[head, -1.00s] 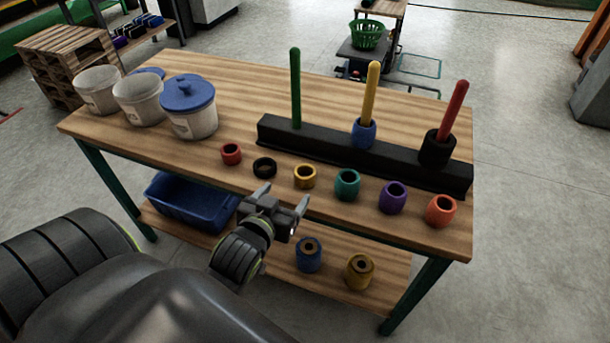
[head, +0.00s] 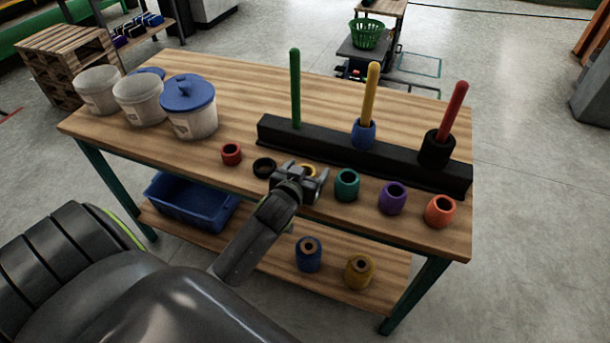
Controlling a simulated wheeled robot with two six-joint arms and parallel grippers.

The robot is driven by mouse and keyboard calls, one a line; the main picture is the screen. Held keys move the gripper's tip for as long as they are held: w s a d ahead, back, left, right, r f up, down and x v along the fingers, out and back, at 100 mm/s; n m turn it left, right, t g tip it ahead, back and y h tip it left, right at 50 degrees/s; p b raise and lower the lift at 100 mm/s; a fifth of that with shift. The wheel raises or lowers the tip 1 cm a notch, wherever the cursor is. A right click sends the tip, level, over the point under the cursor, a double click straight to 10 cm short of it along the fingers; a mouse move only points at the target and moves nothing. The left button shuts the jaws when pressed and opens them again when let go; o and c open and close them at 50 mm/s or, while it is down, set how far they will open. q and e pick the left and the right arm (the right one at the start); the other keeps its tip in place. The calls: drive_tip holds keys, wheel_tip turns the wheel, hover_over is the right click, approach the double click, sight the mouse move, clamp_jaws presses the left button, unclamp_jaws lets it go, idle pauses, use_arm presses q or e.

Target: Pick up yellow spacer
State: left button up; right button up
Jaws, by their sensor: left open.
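The yellow spacer (head: 308,170) stands on the wooden table top, between the black spacer (head: 265,167) and the teal spacer (head: 346,184). Only part of its rim shows; my left gripper hides the rest. My left gripper (head: 302,172) is open, with its fingers at the yellow spacer, one towards each side of it. I cannot tell whether the fingers touch it. My right gripper is not in view.
A black base (head: 290,136) with green, yellow and red pegs stands behind the row. Red (head: 231,154), purple (head: 392,197) and orange (head: 440,210) spacers share the row. White buckets (head: 190,122) stand at the left. A lower shelf holds a blue bin (head: 190,205) and two rollers.

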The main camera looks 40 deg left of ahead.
use_arm(q)
drive_tip(key=shift+w+a+f, duration=0.15)
drive_tip(key=shift+w, duration=0.25)
drive_tip(key=c, duration=1)
